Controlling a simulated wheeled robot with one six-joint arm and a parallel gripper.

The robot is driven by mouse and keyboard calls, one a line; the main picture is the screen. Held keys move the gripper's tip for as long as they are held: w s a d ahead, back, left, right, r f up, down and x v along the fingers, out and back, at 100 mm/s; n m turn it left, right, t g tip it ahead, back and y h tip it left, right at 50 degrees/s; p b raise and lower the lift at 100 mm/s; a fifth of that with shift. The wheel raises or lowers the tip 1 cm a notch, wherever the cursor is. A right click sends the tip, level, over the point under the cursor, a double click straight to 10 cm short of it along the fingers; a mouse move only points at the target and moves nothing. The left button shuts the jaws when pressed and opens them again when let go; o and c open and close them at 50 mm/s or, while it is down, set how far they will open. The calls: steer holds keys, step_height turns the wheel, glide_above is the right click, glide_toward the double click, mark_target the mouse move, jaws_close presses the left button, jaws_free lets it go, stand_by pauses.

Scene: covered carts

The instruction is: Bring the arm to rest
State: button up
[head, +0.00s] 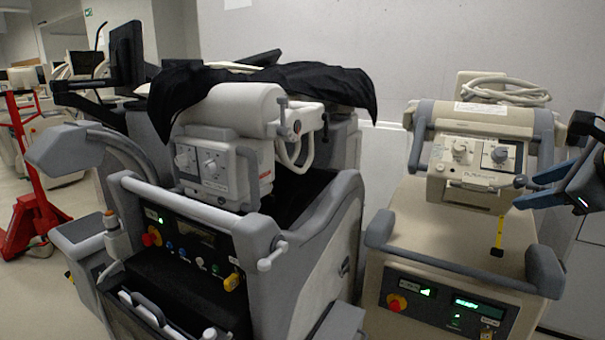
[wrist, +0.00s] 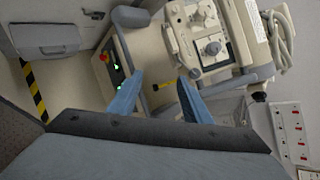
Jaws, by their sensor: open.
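My gripper (head: 524,190) reaches in from the right edge of the head view, with two blue fingers apart and nothing visible between them. In the wrist view my gripper (wrist: 161,79) is also open, and the gap between its fingertips is empty. Behind the fingers is the beige cart (head: 455,235) with its knobbed control head (head: 470,165). The control head (wrist: 205,42) also shows in the wrist view, turned on its side. Whether the fingers touch the cart I cannot tell. Most of my arm is outside the head view.
A grey cart (head: 315,245) with a black cover (head: 270,85) stands on the left. A red pallet jack (head: 30,215) is at the far left. A white wall (head: 450,50) stands behind the carts. A panel with red switches (wrist: 297,135) shows in the wrist view.

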steer(key=s+a+f+n+g+p, duration=0.1)
steer(key=s+a+f+n+g, duration=0.4)
steer(key=a+f+n, duration=0.5)
steer(key=s+a+f+n+g+p, duration=0.1)
steer(key=s+a+f+n+g, duration=0.4)
steer(key=a+f+n, duration=0.6)
steer(key=a+n, duration=0.4)
steer(key=n, duration=0.3)
steer(key=shift+f+g+y, duration=0.2)
steer(key=shift+g+y, duration=0.2)
